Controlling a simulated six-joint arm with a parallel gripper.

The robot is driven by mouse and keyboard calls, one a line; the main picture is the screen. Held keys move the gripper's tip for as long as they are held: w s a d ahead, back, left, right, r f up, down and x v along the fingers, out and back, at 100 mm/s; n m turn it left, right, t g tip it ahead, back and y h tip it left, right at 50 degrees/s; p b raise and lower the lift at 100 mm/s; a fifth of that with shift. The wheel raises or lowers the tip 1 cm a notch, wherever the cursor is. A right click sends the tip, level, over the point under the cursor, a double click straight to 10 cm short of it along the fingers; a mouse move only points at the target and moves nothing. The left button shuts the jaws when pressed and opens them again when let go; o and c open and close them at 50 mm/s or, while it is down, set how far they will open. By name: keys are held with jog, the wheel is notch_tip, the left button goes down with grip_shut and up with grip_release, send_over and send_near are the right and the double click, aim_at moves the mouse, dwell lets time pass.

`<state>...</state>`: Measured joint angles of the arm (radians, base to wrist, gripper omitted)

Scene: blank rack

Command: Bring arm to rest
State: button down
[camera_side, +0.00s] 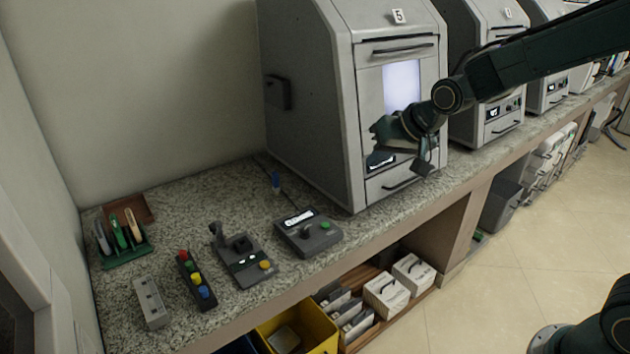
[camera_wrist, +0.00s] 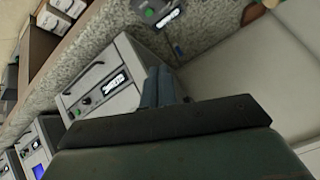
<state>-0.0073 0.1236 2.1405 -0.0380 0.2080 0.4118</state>
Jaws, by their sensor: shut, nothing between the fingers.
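My gripper (camera_side: 381,157) hangs at the end of my dark green arm, in front of the grey machine numbered 5 (camera_side: 310,85) in the side view. Its fingers are shut with nothing between them. The gripper is above the bench top, and I cannot tell how close it is to the machine's front. In the wrist view my gripper (camera_wrist: 165,82) shows as two grey fingers close together, over the machine with a small display and buttons (camera_wrist: 108,85).
The granite bench (camera_side: 180,215) carries a grey joystick box (camera_side: 244,262), a second control box (camera_side: 308,236), a strip of coloured buttons (camera_side: 195,283) and a green rack (camera_side: 125,252) at left. More machines stand right. A yellow bin (camera_side: 305,333) and white boxes (camera_side: 386,294) sit below.

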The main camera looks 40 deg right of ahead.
jog(key=s+r+n+g, duration=0.1)
jog(key=s+r+n, duration=0.1)
jog(key=s, duration=1.2)
jog(key=s+d+r+n+g, duration=0.1)
jog(key=s+r+n, duration=0.1)
jog(key=s, duration=1.2)
jog(key=shift+d+r+h, duration=0.15)
jog(key=shift+r+h, duration=0.15)
jog(key=shift+r, duration=0.6)
dwell(2.5)
